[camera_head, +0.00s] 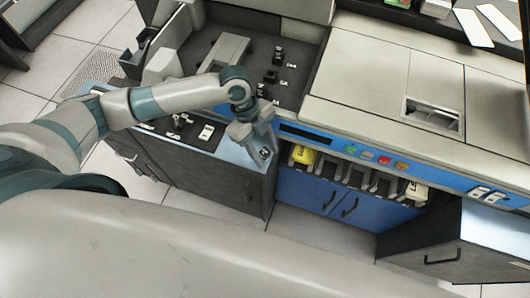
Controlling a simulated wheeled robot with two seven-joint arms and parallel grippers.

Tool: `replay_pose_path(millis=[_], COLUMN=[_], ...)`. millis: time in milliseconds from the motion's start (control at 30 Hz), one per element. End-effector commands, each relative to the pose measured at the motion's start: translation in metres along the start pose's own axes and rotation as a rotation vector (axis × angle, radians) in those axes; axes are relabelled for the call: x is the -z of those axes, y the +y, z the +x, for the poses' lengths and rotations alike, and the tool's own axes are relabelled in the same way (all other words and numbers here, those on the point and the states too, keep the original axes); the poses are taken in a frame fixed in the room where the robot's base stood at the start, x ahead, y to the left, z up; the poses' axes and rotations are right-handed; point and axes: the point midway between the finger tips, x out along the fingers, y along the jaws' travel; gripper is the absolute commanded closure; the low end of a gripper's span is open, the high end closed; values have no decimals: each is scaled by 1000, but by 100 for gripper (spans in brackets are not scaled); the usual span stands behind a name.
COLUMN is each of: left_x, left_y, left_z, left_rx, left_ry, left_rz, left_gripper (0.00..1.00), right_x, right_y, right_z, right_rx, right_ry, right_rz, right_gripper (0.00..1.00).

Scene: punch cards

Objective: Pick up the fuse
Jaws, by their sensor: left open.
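I cannot surely tell which thing is the fuse. Several small dark parts stand on the dark recessed panel, among them one black part at the back (279,55) and another nearer the front (271,76). My left gripper (260,152) points down at the right end of the light blue front panel (230,151), below and in front of these dark parts. It is open, and I see nothing held in it. The gripper and wrist hide part of the panel behind them. My right gripper is not in view.
A blue cabinet (315,192) has a row of slots with a yellow item (303,154) at its left end. Coloured buttons (384,161) sit above the slots. A grey box (224,52) stands left of the dark parts. The light countertop (355,75) is largely clear.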

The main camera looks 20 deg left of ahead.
Motion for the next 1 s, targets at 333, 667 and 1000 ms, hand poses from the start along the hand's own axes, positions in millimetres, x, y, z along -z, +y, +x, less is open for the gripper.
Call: replay_pose_path(millis=[333,667,1000], left_x=[0,0,10], left_y=[0,0,-2], left_z=[0,-1,-25], left_rx=[0,0,4], left_ry=[0,0,1], left_rz=[0,0,3], left_gripper=[98,100,100], right_x=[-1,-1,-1], right_y=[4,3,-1], right_z=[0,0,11], right_rx=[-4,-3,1], right_ry=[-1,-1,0], right_rz=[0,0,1], right_gripper=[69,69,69])
